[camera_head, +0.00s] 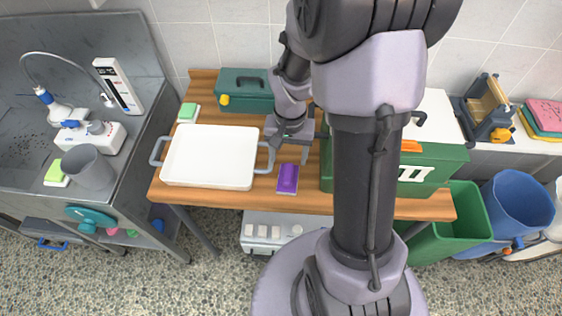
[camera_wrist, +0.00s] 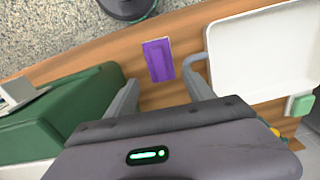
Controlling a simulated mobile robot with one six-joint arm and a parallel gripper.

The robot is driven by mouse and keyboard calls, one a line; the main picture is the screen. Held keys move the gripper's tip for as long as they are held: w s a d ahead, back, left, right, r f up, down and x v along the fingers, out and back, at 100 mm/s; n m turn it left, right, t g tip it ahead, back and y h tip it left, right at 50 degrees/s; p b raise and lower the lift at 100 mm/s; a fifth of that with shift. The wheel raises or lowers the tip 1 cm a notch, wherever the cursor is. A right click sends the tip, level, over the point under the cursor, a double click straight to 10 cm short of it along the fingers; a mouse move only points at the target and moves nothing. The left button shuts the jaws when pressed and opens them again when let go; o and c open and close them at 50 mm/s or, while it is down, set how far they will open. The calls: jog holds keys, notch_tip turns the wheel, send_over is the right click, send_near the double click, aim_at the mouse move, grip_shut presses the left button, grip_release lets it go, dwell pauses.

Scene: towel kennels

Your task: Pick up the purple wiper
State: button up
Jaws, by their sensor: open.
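The purple wiper (camera_head: 288,179) lies flat on the wooden table (camera_head: 240,197), near its front edge, between the white tray and the green box. It also shows in the wrist view (camera_wrist: 158,60), just ahead of my fingers. My gripper (camera_head: 292,158) is above the table, behind the wiper in the head view. The wiper is fully visible in the wrist view.
A white tray (camera_head: 211,157) with grey handles stands left of the wiper, one handle close to my finger. A green box (camera_head: 425,168) stands to the right. A green toolbox (camera_head: 243,91) and a green-white sponge (camera_head: 188,112) are farther back. A sink unit (camera_head: 130,150) is at the left.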

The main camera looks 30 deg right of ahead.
aim_at(288, 172)
notch_tip(288, 172, down, 11)
jog(key=b, duration=0.3)
jog(key=shift+d+r, duration=0.1)
jog(key=shift+r, duration=0.15)
jog(key=shift+c, duration=0.9)
jog(key=c, duration=0.9)
jog(key=shift+o, duration=0.2)
notch_tip(288, 172, up, 10)
jog(key=p, duration=0.3)
